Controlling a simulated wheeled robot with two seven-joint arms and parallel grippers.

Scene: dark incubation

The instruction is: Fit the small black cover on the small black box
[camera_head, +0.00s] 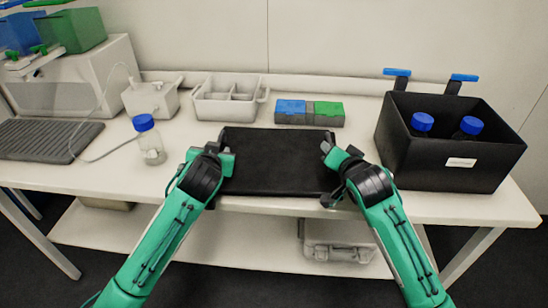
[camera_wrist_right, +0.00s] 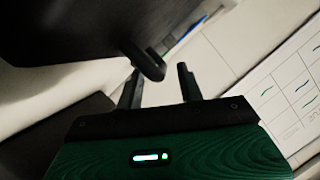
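The black cover (camera_head: 278,162) is a flat dark slab lying at the table's front middle, between my two grippers. The black box (camera_head: 447,165) stands open at the right, with two blue-capped bottles (camera_head: 422,123) (camera_head: 470,127) in it. My left gripper (camera_head: 228,160) is at the cover's left edge; its fingers are too hidden to read. My right gripper (camera_head: 328,152) is at the cover's right edge. In the right wrist view its fingers (camera_wrist_right: 160,88) stand apart, and a dark rounded handle (camera_wrist_right: 147,62) on a dark panel reaches close to the left finger. I cannot tell whether they touch.
Behind the cover are a grey rack with blue and green lids (camera_head: 309,112) and a white divided tray (camera_head: 228,102). A blue-capped bottle (camera_head: 150,145) stands at the left beside tubing. Two blue-topped black pieces (camera_head: 397,78) rise behind the box.

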